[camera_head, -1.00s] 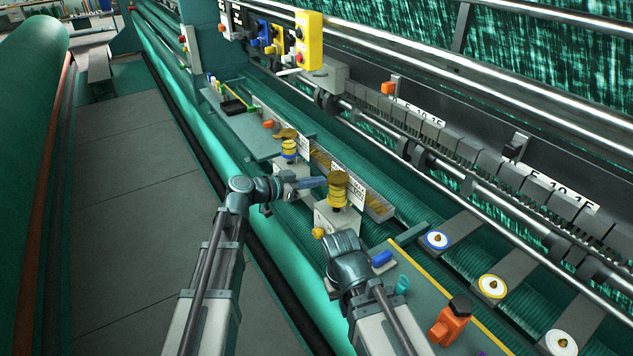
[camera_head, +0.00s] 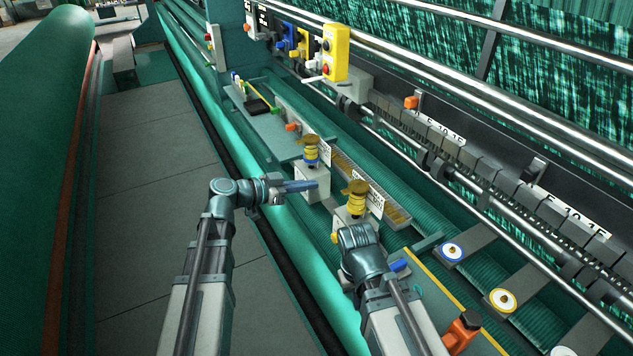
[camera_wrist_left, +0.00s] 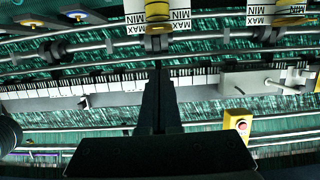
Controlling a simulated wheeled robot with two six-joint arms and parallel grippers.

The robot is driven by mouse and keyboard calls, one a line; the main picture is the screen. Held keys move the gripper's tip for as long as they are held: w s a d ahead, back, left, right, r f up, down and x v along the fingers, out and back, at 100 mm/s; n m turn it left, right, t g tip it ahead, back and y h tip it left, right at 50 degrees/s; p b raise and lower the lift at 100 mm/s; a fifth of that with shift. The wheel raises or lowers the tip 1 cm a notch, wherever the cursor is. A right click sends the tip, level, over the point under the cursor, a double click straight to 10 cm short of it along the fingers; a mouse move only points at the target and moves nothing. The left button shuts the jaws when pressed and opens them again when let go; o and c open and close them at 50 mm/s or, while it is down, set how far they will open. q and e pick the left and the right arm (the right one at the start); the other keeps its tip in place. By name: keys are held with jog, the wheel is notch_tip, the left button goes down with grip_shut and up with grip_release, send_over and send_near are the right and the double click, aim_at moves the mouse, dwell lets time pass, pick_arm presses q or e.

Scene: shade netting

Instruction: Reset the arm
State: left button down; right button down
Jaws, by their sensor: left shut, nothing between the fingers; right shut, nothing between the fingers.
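My left arm comes in from the left, and its gripper (camera_head: 314,184) is shut and empty. Its fingers point right, just in front of the two small grey stands, with a gap to the yellow spool (camera_head: 357,203). In the left wrist view its closed dark fingers (camera_wrist_left: 158,80) stand together with nothing between them. My right arm reaches up from the bottom; its wrist (camera_head: 358,245) is bent just below the yellow spool's stand. The right fingertips are hidden behind that wrist.
An orange clamp-like object (camera_head: 462,329) lies at the lower right. The grey floor (camera_head: 150,190) on the left is clear.

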pick_arm(q)
jog(key=shift+a, duration=0.1)
